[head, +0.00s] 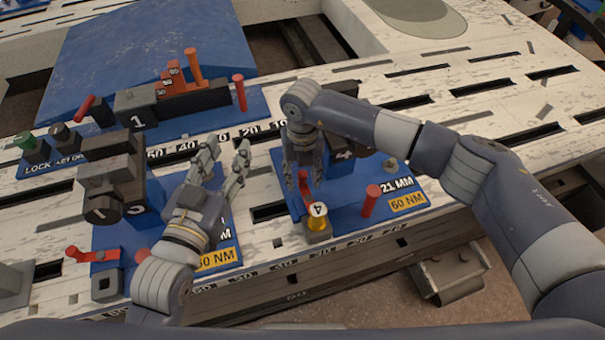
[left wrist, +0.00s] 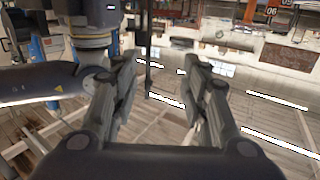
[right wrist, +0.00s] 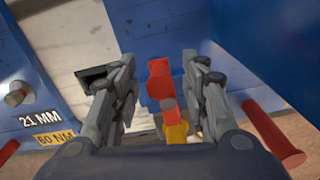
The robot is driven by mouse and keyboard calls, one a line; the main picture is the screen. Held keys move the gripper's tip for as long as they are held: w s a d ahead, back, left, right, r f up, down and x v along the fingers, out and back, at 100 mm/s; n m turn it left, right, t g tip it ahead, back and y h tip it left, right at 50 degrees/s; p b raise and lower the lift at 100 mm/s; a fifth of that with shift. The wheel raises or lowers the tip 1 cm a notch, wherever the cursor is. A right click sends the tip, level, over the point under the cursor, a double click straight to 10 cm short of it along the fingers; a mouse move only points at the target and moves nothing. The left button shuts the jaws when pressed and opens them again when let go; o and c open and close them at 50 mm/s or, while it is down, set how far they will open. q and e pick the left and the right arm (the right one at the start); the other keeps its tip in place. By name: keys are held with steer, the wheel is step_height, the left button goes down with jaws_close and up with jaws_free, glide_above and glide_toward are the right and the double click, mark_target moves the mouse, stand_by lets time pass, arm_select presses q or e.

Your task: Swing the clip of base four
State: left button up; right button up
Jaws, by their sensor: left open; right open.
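Base four (head: 345,200) is a blue plate on the bench with a dark block marked 4, a "21 MM" label and an orange "60 NM" label. Its red clip (head: 304,186) stands near the plate's left edge, beside a yellow cap marked 4 (head: 318,217). My right gripper (head: 303,180) points down at the clip, open. In the right wrist view the red clip (right wrist: 160,84) shows between the spread fingers, with the yellow cap (right wrist: 176,132) below it; contact cannot be told. My left gripper (head: 226,158) is open and empty above the neighbouring base, fingers pointing up and away.
A red post (head: 371,200) stands on base four, right of the yellow cap. The neighbouring blue base (head: 125,236) has a red clip (head: 92,254) swung out left. Behind stands base one (head: 215,115) with red and orange posts. The slotted bench (head: 480,95) is clear at right.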

jaws_close()
